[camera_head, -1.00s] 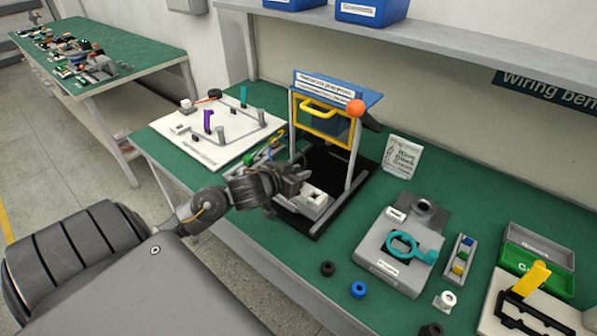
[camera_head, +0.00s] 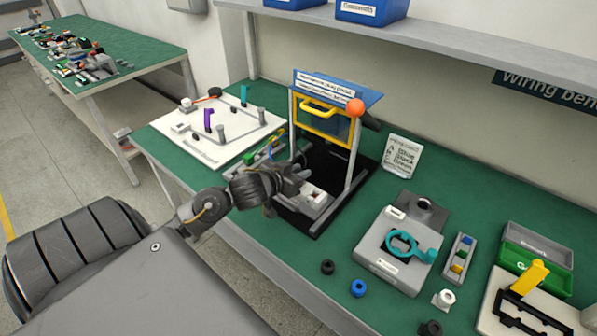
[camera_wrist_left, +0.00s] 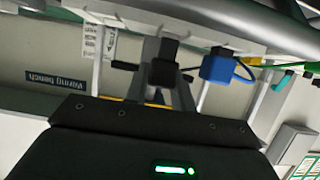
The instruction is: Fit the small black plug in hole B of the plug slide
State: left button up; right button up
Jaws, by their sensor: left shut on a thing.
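My left gripper (camera_head: 303,179) reaches in over the black base of the blue-topped press frame, beside a small white block that looks like the plug slide (camera_head: 318,203). In the left wrist view the gripper (camera_wrist_left: 166,85) is shut on the small black plug (camera_wrist_left: 165,62). The black plug is close to a pale bar at the top of that view; I cannot tell whether it touches the bar or sits in a hole. A blue plug (camera_wrist_left: 216,67) with a blue cable is beside it. Hole B is not readable. My right gripper is not in view.
The press frame (camera_head: 359,150) has an orange knob (camera_head: 355,106) and a yellow handle (camera_head: 318,106) above the gripper. A printed card (camera_head: 403,155) stands to its right. A white board with pegs (camera_head: 205,155) is at left. A grey fixture (camera_head: 375,262) stands at right.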

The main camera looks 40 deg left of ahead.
pick_arm(q)
jog(key=shift+f+b, duration=0.45)
jog(key=shift+f, duration=0.4)
jog(key=o, duration=1)
jog(key=shift+o, duration=0.2)
jog(key=shift+r, duration=0.1)
jog(key=v, duration=1)
jog(key=shift+s+r+p, duration=0.2)
jog(key=shift+s+p, duration=0.15)
jog(key=shift+d, duration=0.1)
